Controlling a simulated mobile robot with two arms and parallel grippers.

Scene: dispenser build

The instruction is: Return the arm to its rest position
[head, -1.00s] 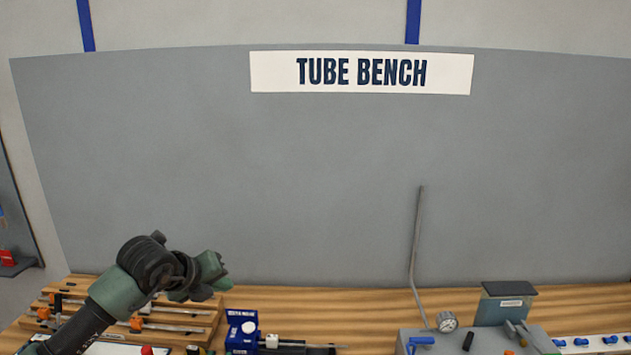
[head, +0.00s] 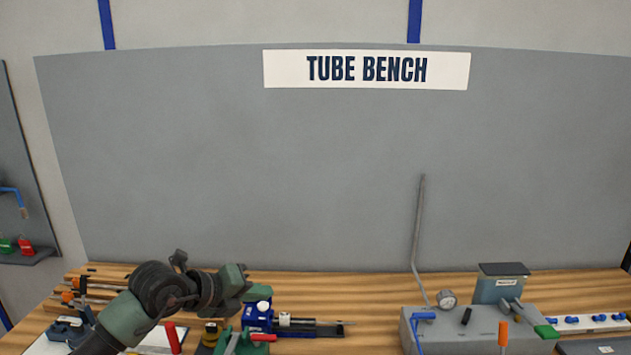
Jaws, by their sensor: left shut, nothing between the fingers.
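My left arm comes in from the lower left of the head view. Its gripper (head: 240,281) is shut and empty, held above the left part of the wooden bench (head: 350,287) and pointing right. The gripper is just left of a blue device (head: 258,317) with a white round knob and appears apart from it. My right gripper is not in view.
Red- and green-handled tools lie below the gripper.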

